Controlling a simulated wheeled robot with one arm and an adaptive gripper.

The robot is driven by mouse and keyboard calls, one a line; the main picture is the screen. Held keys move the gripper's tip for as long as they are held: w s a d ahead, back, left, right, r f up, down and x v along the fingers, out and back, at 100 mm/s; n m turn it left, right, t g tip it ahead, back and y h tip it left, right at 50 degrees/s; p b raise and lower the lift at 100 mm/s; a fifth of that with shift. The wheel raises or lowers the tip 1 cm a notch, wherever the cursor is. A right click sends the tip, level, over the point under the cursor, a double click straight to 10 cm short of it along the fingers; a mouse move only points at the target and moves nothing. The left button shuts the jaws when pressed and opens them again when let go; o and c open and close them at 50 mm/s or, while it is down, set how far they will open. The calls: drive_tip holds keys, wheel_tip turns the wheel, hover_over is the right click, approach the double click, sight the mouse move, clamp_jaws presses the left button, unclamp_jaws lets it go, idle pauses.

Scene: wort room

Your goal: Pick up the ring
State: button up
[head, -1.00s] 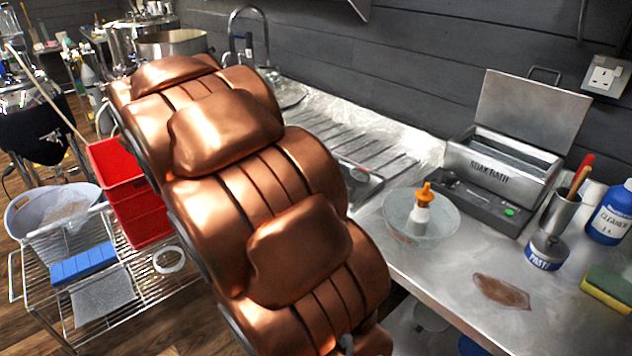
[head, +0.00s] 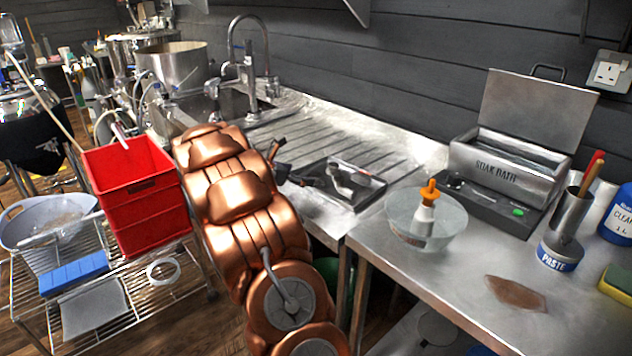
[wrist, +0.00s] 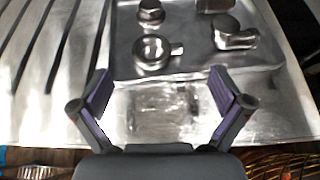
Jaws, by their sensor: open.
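A small metal ring with a side tab (wrist: 137,53) lies in a shallow metal tray (wrist: 120,66) in the wrist view, beyond my fingertips. My gripper (wrist: 161,84) is open and empty, its fingers apart at the tray's near edge. In the head view the tray (head: 364,199) sits at the end of the drainer, and my gripper (head: 279,163) is just left of it, partly hidden by my arm. A pale ring (head: 163,262) also lies on the wire trolley. The frames do not settle which ring is meant.
Other metal fittings (wrist: 234,39) share the tray. A glass bowl with an orange-capped bottle (head: 394,212), a hinged metal bath (head: 505,165) and a paste tin (head: 557,258) stand to the right. A red crate (head: 130,185) is on the trolley at left.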

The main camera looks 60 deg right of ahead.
sight(320, 177)
drive_tip(key=shift+x, duration=3.55)
drive_tip(key=shift+w+a+f, duration=0.1)
drive_tip(key=shift+w, duration=0.15)
drive_tip(key=c, duration=1.2)
drive_tip(key=shift+o, duration=0.2)
wheel_tip(320, 177, up, 4)
drive_tip(key=shift+w+a+f, duration=0.1)
drive_tip(key=shift+w+a, duration=0.05)
drive_tip(key=shift+a, duration=0.05)
drive_tip(key=w+a+r, duration=0.1)
drive_tip(key=w+a, duration=0.6)
drive_tip(key=a, duration=0.6)
drive_tip(key=shift+w+a, duration=0.25)
drive_tip(key=shift+a, duration=0.05)
